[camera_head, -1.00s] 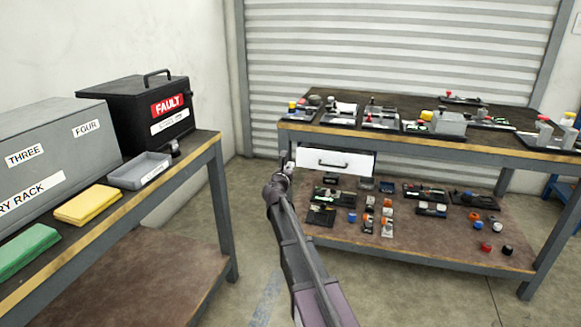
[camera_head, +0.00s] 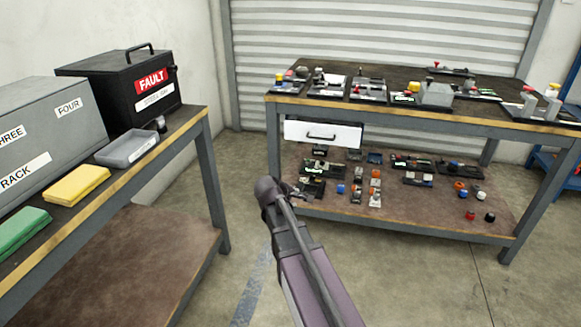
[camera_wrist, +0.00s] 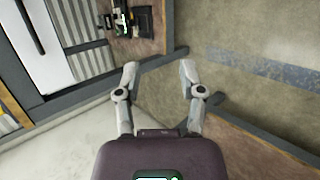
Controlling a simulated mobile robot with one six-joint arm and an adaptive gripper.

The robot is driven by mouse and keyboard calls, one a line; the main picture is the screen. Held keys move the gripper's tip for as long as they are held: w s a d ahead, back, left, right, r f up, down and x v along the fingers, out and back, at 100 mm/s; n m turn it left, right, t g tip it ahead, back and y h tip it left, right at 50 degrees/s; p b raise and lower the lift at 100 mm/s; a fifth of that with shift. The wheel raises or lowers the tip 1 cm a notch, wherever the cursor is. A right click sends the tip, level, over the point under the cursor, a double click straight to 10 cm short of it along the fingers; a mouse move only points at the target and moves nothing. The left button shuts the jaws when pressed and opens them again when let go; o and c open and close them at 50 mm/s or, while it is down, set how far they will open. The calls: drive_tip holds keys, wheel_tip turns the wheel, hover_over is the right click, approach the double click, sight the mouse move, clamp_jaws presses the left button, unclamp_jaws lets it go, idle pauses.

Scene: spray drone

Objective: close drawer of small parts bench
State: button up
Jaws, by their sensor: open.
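The small parts bench (camera_head: 420,115) stands at the right in the head view. Its white drawer (camera_head: 345,133), with a dark bar handle (camera_head: 322,137), sits under the left end of the bench top. I cannot tell from these frames how far the drawer stands out. The drawer also shows at the upper left of the wrist view (camera_wrist: 62,60), tilted. My gripper (camera_wrist: 158,68) is open and empty in the wrist view, its fingers wide apart over the floor, apart from the drawer. In the head view my wrist, low and left of the drawer, hides the fingers.
Several small parts lie on the bench top and on its lower shelf (camera_head: 440,215). At the left, another bench (camera_head: 185,135) holds a black FAULT box (camera_head: 120,95), a grey tray (camera_head: 122,152), yellow and green pads and a grey rack. Bare floor (camera_head: 235,215) lies between the benches.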

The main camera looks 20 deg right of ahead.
drive_tip(key=s+a+f+m+g+y, duration=0.2)
drive_tip(key=s+a+m+y, duration=0.2)
drive_tip(key=s, duration=0.5)
drive_tip(key=s+a+f+m+g+y+p, duration=0.1)
drive_tip(key=s+a+f+m+g+y, duration=0.1)
drive_tip(key=s+a+m, duration=0.4)
drive_tip(key=s+a+g+y, duration=0.1)
drive_tip(key=s+a, duration=0.1)
drive_tip(key=s, duration=0.2)
drive_tip(key=shift+a+f+g+y, duration=0.2)
drive_tip(key=shift+f+g+y, duration=0.1)
drive_tip(key=shift+f+y, duration=0.1)
drive_tip(key=shift+s+a, duration=0.1)
